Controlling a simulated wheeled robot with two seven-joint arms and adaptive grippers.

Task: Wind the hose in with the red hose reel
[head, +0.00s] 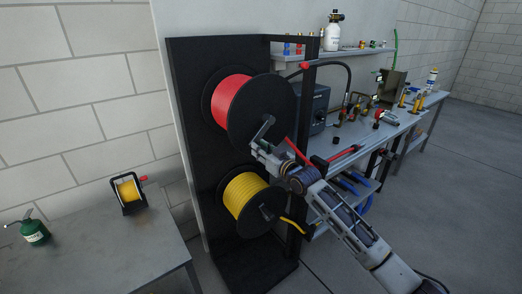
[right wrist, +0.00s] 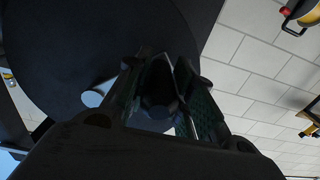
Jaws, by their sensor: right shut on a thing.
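The red hose reel (head: 233,100) is mounted high on a black upright stand, with red hose wound between black discs. Its grey crank (head: 264,129) is on the front disc. My right gripper (head: 262,148) is at the crank's lower end, shut on the handle. In the right wrist view my fingers (right wrist: 162,88) close around a dark grip in front of the black disc (right wrist: 70,50); part of the grey crank (right wrist: 96,97) shows beside them. Red hose (head: 298,152) runs down behind my gripper, and a red length with a black end (head: 338,157) lies near the bench edge. My left gripper is not in view.
A yellow hose reel (head: 246,197) sits just below on the black stand (head: 190,105). A workbench (head: 350,138) with fittings and a dark box is at right. A small yellow reel (head: 129,192) and green oil can (head: 34,232) stand on the left table (head: 90,255).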

